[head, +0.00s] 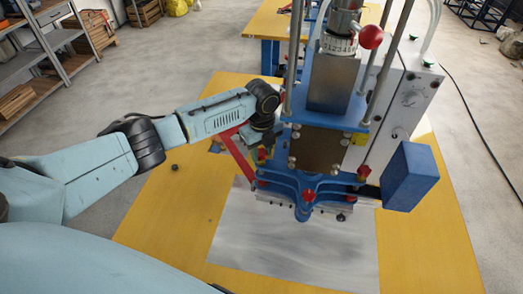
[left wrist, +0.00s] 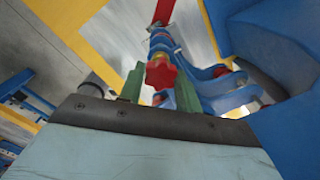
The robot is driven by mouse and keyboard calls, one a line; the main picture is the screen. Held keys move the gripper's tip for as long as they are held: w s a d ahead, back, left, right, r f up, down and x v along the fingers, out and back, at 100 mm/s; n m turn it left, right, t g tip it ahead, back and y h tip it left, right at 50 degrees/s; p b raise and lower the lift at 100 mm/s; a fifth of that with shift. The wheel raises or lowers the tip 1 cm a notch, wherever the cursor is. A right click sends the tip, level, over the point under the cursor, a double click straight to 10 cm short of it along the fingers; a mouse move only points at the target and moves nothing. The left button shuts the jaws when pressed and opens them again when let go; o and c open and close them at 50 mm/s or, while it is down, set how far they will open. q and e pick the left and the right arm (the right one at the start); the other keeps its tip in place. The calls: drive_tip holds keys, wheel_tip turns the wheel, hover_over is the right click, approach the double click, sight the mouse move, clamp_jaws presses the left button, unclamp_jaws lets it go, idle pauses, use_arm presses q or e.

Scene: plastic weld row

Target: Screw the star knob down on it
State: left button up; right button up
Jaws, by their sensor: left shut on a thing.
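A red star knob (head: 261,156) shows at the left side of the blue welding machine (head: 325,135). My left gripper (head: 263,146) comes in from the left and is shut on this knob. In the left wrist view the red knob (left wrist: 160,73) sits between the two green fingers (left wrist: 160,88), in front of the blue fixture (left wrist: 215,88). The gripper partly hides the knob's lower end, and I cannot tell how far down it sits. Other red knobs (head: 309,195) show on the machine's front. My right gripper is not in view.
The machine stands on a yellow table (head: 160,215) with a grey metal sheet (head: 290,250) in front. A red bar (head: 236,157) slants beside my gripper. A blue block (head: 410,178) juts out at right. A small dark knob (head: 174,167) lies on the table.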

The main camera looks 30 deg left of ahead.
use_arm(q)
drive_tip(key=m+b, duration=0.1)
drive_tip(key=m, duration=0.5)
drive_tip(key=shift+a+m, duration=0.1)
drive_tip(key=shift+m, duration=0.3)
drive_tip(key=m+b, duration=0.1)
drive_tip(key=m, duration=0.6)
drive_tip(key=o, duration=0.9)
drive_tip(key=shift+o, duration=0.2)
